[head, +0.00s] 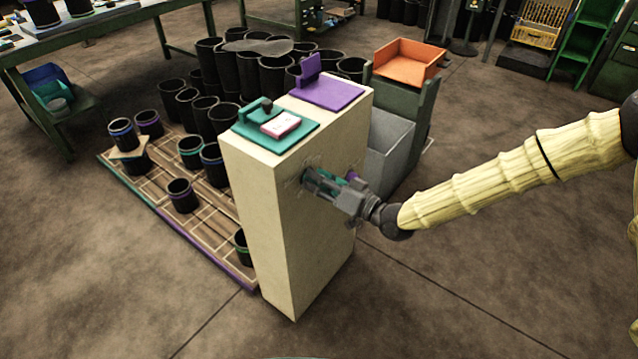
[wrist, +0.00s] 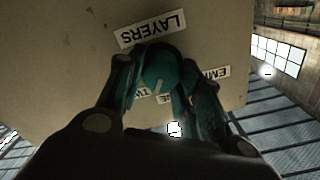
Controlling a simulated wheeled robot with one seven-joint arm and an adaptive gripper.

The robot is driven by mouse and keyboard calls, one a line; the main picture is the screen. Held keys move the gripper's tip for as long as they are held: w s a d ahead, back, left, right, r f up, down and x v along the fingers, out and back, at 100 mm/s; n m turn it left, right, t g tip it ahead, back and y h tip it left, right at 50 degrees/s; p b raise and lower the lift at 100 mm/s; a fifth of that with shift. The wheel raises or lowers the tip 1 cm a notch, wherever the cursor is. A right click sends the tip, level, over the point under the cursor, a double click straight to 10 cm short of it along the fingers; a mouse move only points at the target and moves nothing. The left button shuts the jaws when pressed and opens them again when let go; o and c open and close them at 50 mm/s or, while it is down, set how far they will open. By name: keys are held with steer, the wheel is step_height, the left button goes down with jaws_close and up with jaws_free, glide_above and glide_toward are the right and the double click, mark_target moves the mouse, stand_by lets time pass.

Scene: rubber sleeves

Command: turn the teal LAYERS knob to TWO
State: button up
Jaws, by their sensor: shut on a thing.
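The teal LAYERS knob (wrist: 160,68) sits on the side face of a cream cabinet (head: 262,215). In the wrist view its white pointer mark slants down, near a partly hidden label that seems to start with TW. The LAYERS label (wrist: 152,28) appears upside down above the knob. My gripper (wrist: 158,75) has one finger on each side of the knob and is shut on it. In the head view my gripper (head: 318,182) is at the cabinet face and mostly covers the knob.
Teal (head: 300,138) and purple (head: 335,95) plates lie on the cabinet top. A grey bin (head: 388,150) and an orange tray (head: 408,58) stand behind. Floor in front is clear.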

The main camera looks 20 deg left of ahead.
steer(key=shift+m, duration=1.1)
steer(key=o, duration=1)
steer(key=v, duration=1.2)
